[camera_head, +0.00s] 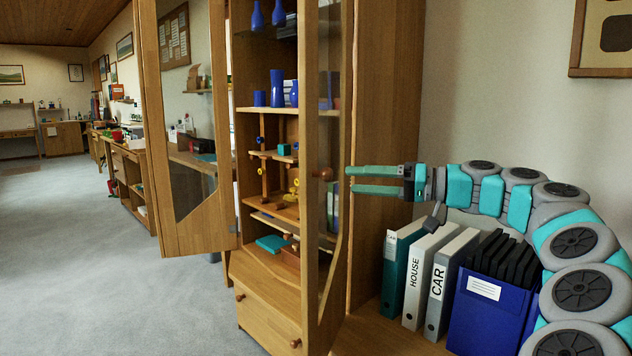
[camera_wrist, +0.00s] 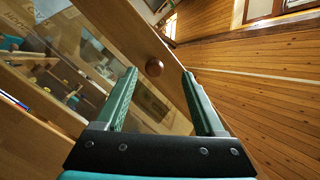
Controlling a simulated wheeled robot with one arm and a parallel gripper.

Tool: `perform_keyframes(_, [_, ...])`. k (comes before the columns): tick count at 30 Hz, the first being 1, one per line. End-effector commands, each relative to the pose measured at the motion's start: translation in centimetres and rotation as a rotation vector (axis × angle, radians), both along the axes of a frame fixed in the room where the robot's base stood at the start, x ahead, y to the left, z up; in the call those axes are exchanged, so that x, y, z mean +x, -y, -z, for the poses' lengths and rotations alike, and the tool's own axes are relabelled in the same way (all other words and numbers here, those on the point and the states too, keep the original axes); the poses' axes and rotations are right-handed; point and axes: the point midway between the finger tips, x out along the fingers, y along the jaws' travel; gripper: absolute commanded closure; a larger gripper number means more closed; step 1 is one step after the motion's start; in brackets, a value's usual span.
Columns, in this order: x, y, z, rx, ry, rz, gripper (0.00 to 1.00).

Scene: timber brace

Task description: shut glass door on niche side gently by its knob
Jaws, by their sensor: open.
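The glass door (camera_head: 340,110) nearer the binder niche stands open, its wooden frame seen at a steep angle. Its round brown knob (camera_head: 326,174) is on the frame edge. In the wrist view the knob (camera_wrist: 154,67) shows just beyond and between the two fingertips. My gripper (camera_head: 349,180) is open, with its two green fingers pointing left towards the knob. I see no contact between fingers and knob. The other glass door (camera_head: 152,130), to the left, also stands open.
The cabinet between the doors holds blue vases (camera_head: 277,88) and wooden toys on its shelves. Drawers (camera_head: 265,312) sit below. Binders (camera_head: 428,275) and a blue file box (camera_head: 490,312) stand in the niche under my arm. The grey floor (camera_head: 80,240) at left is clear.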

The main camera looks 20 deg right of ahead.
Motion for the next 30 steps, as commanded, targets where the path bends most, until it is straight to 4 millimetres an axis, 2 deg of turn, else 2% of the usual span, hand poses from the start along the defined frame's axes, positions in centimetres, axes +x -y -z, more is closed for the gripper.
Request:
perform_keyframes(1, [0.0,1.4,0.0,0.007,0.016,0.022,0.29])
perform_keyframes(5, [0.1,2.3,-0.1,0.013,0.032,0.037,0.29])
perform_keyframes(11, [1.2,1.0,-0.2,0.013,0.032,0.035,0.29])
perform_keyframes(21, [4.6,-2.6,-0.2,0.011,0.031,0.033,0.29])
perform_keyframes(30, [5.4,-3.3,-0.1,0.014,0.032,0.036,0.29])
